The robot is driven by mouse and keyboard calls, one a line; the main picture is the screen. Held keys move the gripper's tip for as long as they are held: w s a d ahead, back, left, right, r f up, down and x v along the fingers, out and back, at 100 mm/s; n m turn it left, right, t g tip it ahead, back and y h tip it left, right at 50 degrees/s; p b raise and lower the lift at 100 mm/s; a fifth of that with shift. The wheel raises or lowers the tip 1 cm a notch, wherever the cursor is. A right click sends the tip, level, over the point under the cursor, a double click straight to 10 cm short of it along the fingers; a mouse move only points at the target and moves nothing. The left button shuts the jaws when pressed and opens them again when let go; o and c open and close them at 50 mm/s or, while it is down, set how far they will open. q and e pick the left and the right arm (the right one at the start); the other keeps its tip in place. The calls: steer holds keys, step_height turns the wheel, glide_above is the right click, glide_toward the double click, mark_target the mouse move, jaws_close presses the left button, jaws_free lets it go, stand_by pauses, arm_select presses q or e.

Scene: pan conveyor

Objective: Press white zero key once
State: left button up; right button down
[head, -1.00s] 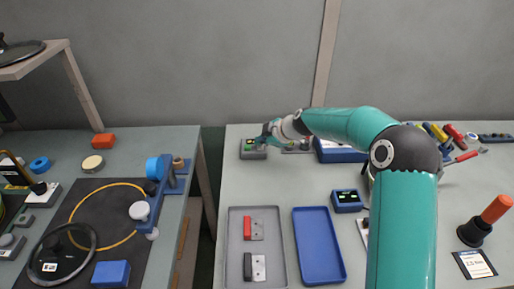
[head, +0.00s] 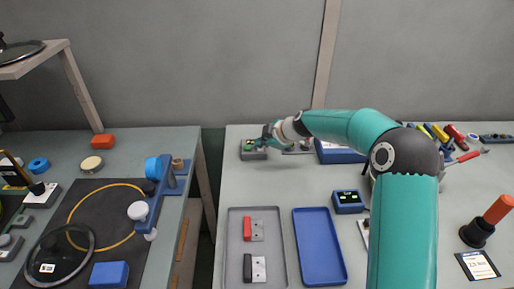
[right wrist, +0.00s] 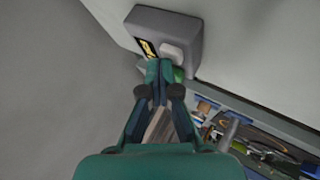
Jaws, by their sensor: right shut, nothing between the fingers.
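A small grey key box (head: 250,154) stands at the back left of the right table. In the right wrist view, the box (right wrist: 150,18) has a dark display with yellow marks, a white key (right wrist: 173,53) and a green key (right wrist: 179,75). My right gripper (head: 266,140) is at the right side of the box in the head view. In the right wrist view, its fingers (right wrist: 160,68) are together and empty. Their tips overlap the green key and lie close beside the white key; contact cannot be told. My left gripper is not in view.
A small blue display box (head: 348,208), a blue tray (head: 319,276) and a grey tray (head: 235,276) stand nearer on the table. A larger blue box (head: 338,153) lies right of the gripper. The table around the key box's left and front is clear.

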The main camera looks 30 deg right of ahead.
mark_target(261, 149)
steer(key=shift+r+p, duration=0.3)
steer(key=shift+r, duration=0.55)
steer(key=shift+r, duration=0.1)
steer(key=shift+r+p, duration=1.25)
steer(key=shift+r, duration=1.15)
